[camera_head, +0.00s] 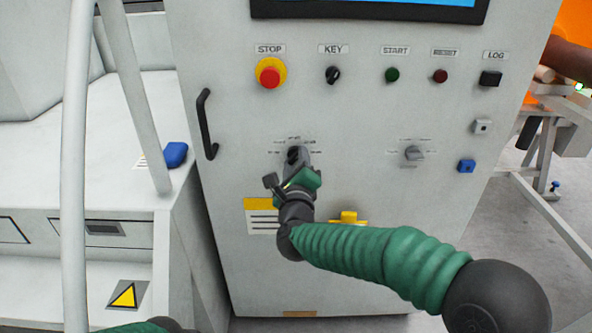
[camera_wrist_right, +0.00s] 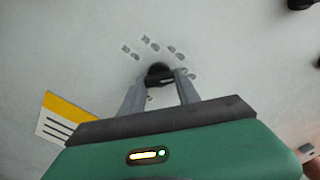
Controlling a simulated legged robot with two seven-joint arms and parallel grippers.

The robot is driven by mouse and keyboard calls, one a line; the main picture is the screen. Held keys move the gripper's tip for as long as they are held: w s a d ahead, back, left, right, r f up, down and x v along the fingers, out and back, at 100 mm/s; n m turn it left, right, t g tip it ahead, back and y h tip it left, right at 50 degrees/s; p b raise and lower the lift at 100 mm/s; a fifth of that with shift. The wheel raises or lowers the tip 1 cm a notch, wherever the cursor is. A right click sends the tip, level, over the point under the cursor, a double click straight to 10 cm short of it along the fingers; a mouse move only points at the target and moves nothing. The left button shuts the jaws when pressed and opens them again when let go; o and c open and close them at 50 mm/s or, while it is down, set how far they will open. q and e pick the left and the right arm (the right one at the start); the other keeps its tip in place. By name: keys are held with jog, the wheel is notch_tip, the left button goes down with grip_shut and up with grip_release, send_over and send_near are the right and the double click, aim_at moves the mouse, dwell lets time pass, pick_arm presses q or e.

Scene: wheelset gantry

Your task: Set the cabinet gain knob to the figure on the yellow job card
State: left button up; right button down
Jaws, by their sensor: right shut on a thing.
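My right gripper (camera_head: 296,160) is at the front of the grey cabinet (camera_head: 235,240), shut on a dark rotary knob (camera_wrist_right: 160,75). In the right wrist view its two fingers are on either side of the knob, and printed figures arc above it, too blurred to read. In the head view the gripper hides most of this knob. The job card (camera_head: 262,222), white with a yellow top band, is on the cabinet below the knob; it also shows in the right wrist view (camera_wrist_right: 64,118). Its text is unreadable. My left gripper is not seen.
A second, grey knob (camera_head: 413,153) with a printed scale is to the right. Above are a red stop button (camera_head: 270,72), a key switch (camera_head: 333,75) and a green start button (camera_head: 392,75). A black handle (camera_head: 207,125) stands out at the left. A yellow part (camera_head: 348,217) is below.

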jog(key=shift+f+m+b, duration=0.35)
jog(key=shift+f+m, duration=0.1)
jog(key=shift+m, duration=0.05)
jog(key=c, duration=1.2)
grip_release()
jog(key=o, duration=0.3)
jog(key=shift+w, duration=0.1)
jog(key=shift+r, duration=0.15)
jog(key=shift+r, duration=0.15)
